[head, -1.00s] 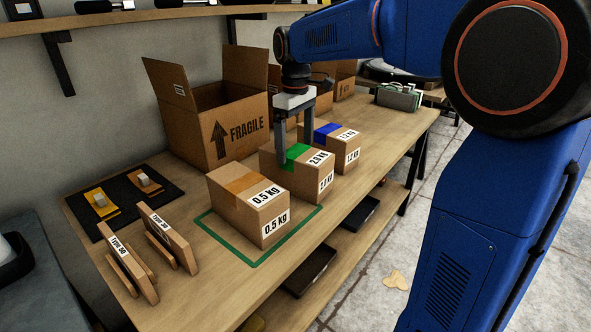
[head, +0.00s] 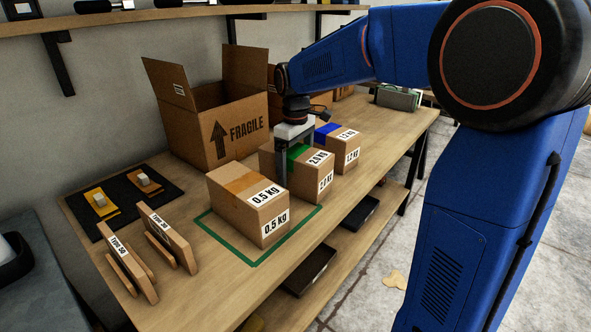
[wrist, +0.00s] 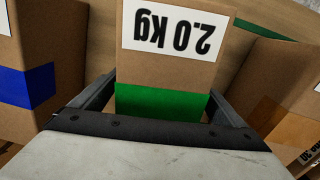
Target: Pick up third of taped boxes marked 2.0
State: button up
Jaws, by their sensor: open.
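The box marked 2.0 kg (head: 318,170), with green tape, stands on the bench between two other taped boxes. It also shows in the wrist view (wrist: 172,68), with its label upside down. My gripper (head: 287,165) is lowered over this box. In the wrist view the open fingers of my gripper (wrist: 162,105) lie on either side of the green tape, with the box between them. The finger tips are hidden, and I cannot tell whether either finger touches the box.
The 0.5 kg box (head: 246,207), with tan tape, stands in front inside a green outline. The blue-taped 1.2 kg box (head: 346,150) stands behind. An open FRAGILE carton (head: 220,138) is at the left back. The bench's right front strip (head: 385,165) is clear.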

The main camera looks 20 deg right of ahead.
jog(key=c, duration=2.2)
jog(key=shift+o, duration=0.2)
jog(key=shift+r, duration=0.15)
